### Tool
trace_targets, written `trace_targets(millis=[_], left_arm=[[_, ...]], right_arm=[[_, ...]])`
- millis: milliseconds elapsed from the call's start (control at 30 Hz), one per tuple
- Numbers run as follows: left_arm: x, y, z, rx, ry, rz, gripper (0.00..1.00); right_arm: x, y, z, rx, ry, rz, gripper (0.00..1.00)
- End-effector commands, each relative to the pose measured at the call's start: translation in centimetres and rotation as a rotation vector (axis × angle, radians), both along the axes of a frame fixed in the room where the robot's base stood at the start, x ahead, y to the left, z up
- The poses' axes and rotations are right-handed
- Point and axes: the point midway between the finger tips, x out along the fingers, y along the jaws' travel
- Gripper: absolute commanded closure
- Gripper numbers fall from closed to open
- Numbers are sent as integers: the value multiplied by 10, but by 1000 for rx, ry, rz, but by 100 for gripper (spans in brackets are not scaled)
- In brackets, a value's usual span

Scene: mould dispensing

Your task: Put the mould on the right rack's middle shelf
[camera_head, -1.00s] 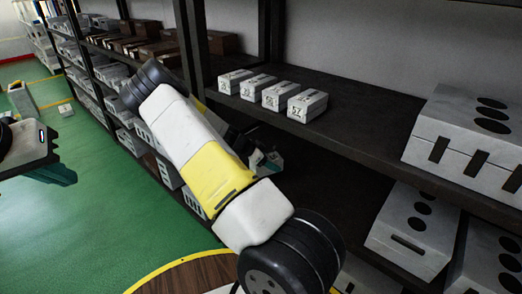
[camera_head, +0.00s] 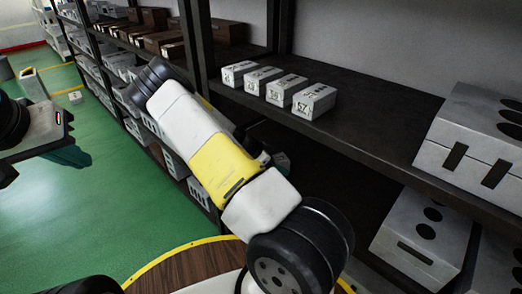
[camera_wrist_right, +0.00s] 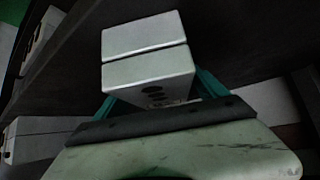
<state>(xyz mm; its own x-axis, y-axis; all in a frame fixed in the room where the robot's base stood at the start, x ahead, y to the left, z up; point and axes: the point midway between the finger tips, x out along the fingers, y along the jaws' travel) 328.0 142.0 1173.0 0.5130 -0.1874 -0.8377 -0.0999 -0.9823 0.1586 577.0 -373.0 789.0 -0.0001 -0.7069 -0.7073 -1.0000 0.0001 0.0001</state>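In the right wrist view a pale grey-white mould (camera_wrist_right: 150,67) with dark holes on its near face sits between the teal fingers of my right gripper (camera_wrist_right: 160,98), which appears shut on it. In the head view my right arm crosses the middle in front of the rack. It hides most of that gripper and the mould, low beside the rack. The rack's upper visible shelf (camera_head: 390,135) is dark and carries several small white moulds (camera_head: 315,101) and a large mould (camera_head: 475,140). My left gripper (camera_head: 68,156) is at the left edge over the floor; its finger gap is unclear.
A large mould (camera_head: 415,235) sits on the shelf below. Another rack with brown blocks (camera_head: 160,45) and white moulds stands further left. The upper shelf has bare room between the small moulds and the large one. Green floor (camera_head: 110,215) is open at left.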

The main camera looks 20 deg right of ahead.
Motion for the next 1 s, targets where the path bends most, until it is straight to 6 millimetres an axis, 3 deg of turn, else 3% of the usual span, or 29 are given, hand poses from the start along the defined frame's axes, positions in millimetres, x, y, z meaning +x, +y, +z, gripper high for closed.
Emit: trace_targets(millis=[367, 800, 1000], left_arm=[[0, 0, 0, 0, 0, 0, 100], [0, 0, 0, 0, 0, 0, 100], [0, 0, 0, 0, 0, 0, 100]], right_arm=[[1, 6, 6, 0, -1, 0, 18], [1, 67, 67, 1, -1, 1, 18], [0, 82, 82, 1, -1, 1, 18]])
